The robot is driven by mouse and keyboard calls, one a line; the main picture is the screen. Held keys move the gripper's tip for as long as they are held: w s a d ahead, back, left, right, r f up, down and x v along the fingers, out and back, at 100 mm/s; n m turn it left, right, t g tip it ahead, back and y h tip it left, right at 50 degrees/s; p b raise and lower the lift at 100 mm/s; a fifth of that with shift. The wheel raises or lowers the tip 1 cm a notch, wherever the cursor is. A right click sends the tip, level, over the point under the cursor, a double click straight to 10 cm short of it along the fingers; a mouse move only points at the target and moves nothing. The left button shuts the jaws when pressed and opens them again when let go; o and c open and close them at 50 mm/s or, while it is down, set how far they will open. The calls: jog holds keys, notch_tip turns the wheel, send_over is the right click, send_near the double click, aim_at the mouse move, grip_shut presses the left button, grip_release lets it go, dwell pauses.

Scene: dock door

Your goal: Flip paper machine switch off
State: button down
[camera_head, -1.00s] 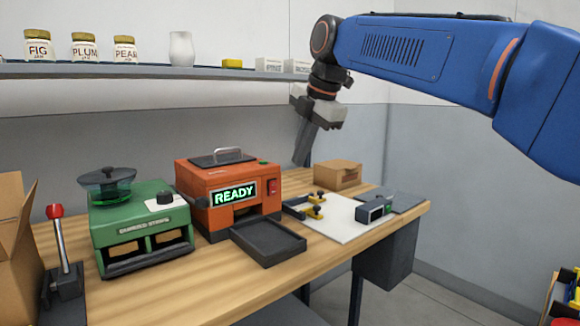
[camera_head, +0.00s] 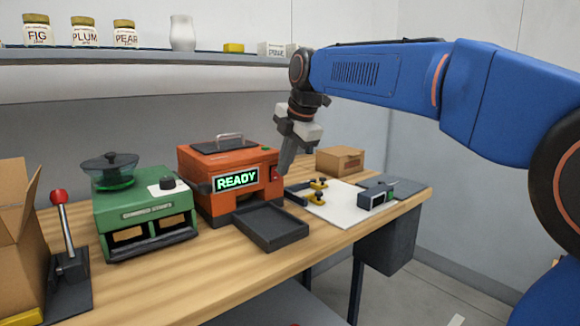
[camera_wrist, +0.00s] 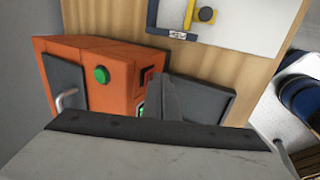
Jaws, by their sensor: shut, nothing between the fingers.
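The orange machine (camera_head: 205,170) stands on the wooden bench, its green display reading "READY". Its red rocker switch (camera_head: 275,174) is on the front face, right of the display. In the wrist view the switch (camera_wrist: 148,77) shows beside the fingers, with a green round button (camera_wrist: 102,75) on the machine's top. My gripper (camera_head: 282,172) is shut and empty, pointing down at the machine's right front corner, close to the switch. In the wrist view the gripper (camera_wrist: 163,98) covers part of the front face. I cannot tell whether it touches the switch.
A dark tray (camera_head: 272,238) sits before the machine. A green machine (camera_head: 147,218) and a red-knobbed lever (camera_head: 60,205) are to the left. A cardboard box (camera_head: 340,160) and a white board (camera_head: 335,212) with yellow clamps lie right. A shelf (camera_head: 140,57) runs above.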

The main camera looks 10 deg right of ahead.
jog(key=shift+w+a, duration=0.2)
jog(key=shift+w, duration=0.1)
jog(key=shift+w+a+r, duration=0.1)
jog(key=shift+w+r, duration=0.05)
jog(key=shift+w, duration=0.05)
dwell(0.4)
jog(key=shift+r, duration=0.8)
